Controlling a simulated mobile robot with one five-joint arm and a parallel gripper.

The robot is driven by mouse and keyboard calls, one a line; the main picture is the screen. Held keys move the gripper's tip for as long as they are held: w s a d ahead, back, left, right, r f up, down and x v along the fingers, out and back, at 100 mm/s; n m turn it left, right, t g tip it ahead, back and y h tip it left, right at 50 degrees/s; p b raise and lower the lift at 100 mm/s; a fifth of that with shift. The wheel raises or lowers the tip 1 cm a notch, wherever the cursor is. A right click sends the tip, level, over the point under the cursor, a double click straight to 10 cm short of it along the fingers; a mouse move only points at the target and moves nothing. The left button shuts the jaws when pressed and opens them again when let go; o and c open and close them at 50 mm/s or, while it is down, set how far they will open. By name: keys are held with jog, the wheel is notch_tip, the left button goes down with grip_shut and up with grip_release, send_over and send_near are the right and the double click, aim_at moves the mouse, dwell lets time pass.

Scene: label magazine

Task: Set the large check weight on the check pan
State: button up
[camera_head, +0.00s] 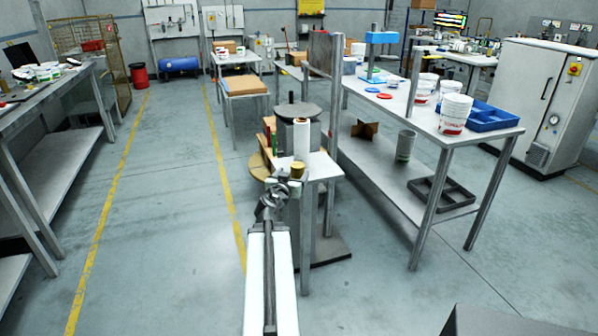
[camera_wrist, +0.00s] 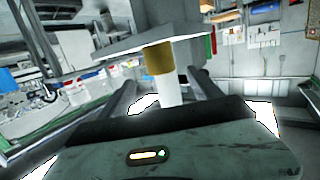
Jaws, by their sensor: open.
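A brass-coloured cylinder (camera_head: 297,170), which looks like the check weight, stands at the near edge of a small white-topped stand (camera_head: 321,167). In the wrist view, which looks upside down, the brass cylinder (camera_wrist: 159,58) shows just past and between my two dark fingers. My gripper (camera_head: 281,187) is open and empty, just in front of the cylinder and slightly left; it also shows in the wrist view (camera_wrist: 162,80). I see no gap clearly enough to tell if a finger touches it. I cannot make out a check pan with certainty.
A white roll (camera_head: 301,139) stands right behind the brass cylinder. A long table (camera_head: 400,108) with white tubs and a blue tray (camera_head: 488,117) stands to the right.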

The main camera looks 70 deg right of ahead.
aim_at(295, 169)
jog(key=d, duration=0.5)
jog(key=w+d+f+b, duration=0.1)
jog(key=d, duration=0.1)
jog(key=shift+d, duration=0.35)
grip_shut()
